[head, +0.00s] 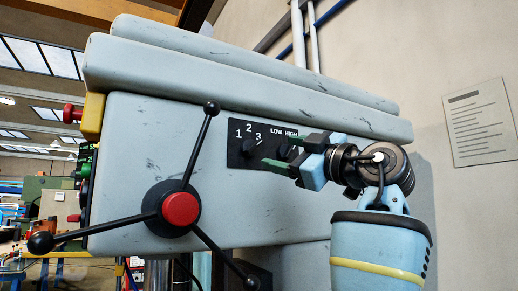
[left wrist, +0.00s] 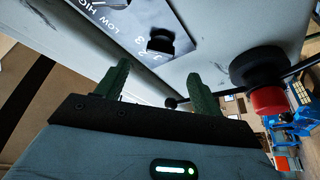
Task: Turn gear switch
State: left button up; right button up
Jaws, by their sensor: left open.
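A black switch plate (head: 262,133) on the grey machine head carries two black knobs. The left knob (head: 249,148) sits under the numbers 1, 2, 3; the right knob (head: 284,150) sits under LOW HIGH. My left gripper (head: 288,154) is open and empty in front of the plate's right part, its green fingers above and below the right knob in the picture. I cannot tell whether it touches. In the left wrist view a black knob (left wrist: 160,41) by the number 3 lies beyond the open fingers (left wrist: 158,88). My right gripper is out of view.
A three-armed handle with a red hub (head: 180,208) and black ball ends stands out from the machine left of the plate. Red and green buttons (head: 84,170) line the machine's left edge. A paper notice (head: 480,122) hangs on the wall at right.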

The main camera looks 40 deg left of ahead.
aim_at(257, 147)
pick_arm(q)
jog(key=p+x, duration=0.1)
jog(key=x, duration=0.6)
jog(key=shift+a+r, duration=0.1)
jog(key=shift+a, duration=0.3)
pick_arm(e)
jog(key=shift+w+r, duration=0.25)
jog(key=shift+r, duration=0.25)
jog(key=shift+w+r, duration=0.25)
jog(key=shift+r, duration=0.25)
pick_arm(q)
jog(key=c, duration=1)
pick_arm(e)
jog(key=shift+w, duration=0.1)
